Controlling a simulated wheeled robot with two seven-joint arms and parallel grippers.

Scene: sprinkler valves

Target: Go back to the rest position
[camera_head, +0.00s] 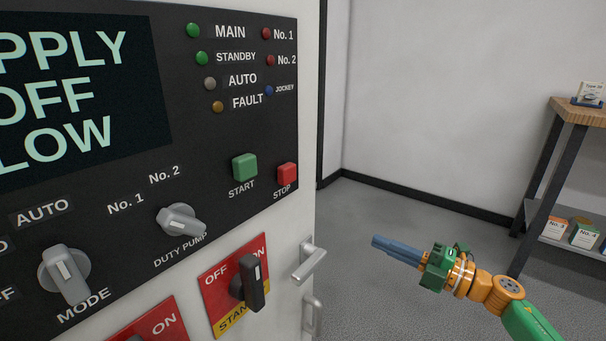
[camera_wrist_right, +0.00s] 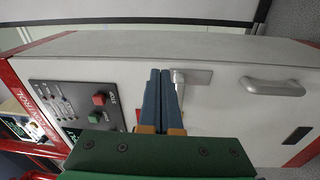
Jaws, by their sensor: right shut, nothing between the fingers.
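My right gripper (camera_head: 376,242) is shut and empty, with its blue fingers together. In the head view it hangs in free air to the right of the control cabinet (camera_head: 308,215), pointing left toward the door handle (camera_head: 310,262) but apart from it. In the right wrist view my right gripper (camera_wrist_right: 160,75) shows its two fingers side by side in front of a white cabinet face (camera_wrist_right: 225,80). A handle (camera_wrist_right: 180,82) shows partly hidden behind the fingers. My left gripper is in neither view.
The panel carries a green START button (camera_head: 245,167), a red STOP button (camera_head: 287,174), a duty pump knob (camera_head: 180,219), a mode knob (camera_head: 66,272) and a black switch (camera_head: 251,283). A shelf unit (camera_head: 572,109) with boxes stands at the right. The floor (camera_head: 400,215) between is clear.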

